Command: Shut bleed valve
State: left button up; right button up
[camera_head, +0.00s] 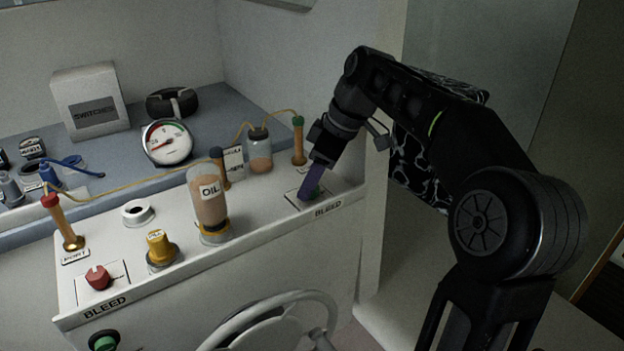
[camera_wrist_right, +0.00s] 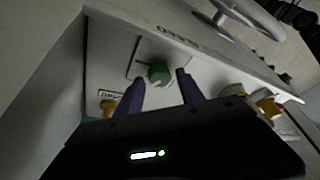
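The green bleed valve knob (camera_wrist_right: 158,73) sits on a white plate at the right end of the console, by a BLEED label. My right gripper (camera_wrist_right: 160,82) is open, with its two purple fingers on either side of the green knob. I cannot tell whether they touch it. In the head view my right gripper (camera_head: 312,184) reaches down onto this plate and mostly hides the green knob (camera_head: 319,191). A red bleed valve knob (camera_head: 98,277) sits on a plate at the console's left end, by another BLEED label. My left gripper is not in view.
An oil bottle (camera_head: 208,204) and a yellow knob (camera_head: 160,249) stand mid-console. A green-topped post (camera_head: 298,141) and a jar (camera_head: 260,153) stand close behind my right gripper. A steering wheel (camera_head: 270,322) juts out in front. A wall is to the right.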

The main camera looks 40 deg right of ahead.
jog(key=shift+o, duration=0.2)
jog(key=shift+r, duration=0.15)
jog(key=shift+r, duration=0.25)
notch_tip(320, 180, up, 9)
jog(key=p, duration=0.8)
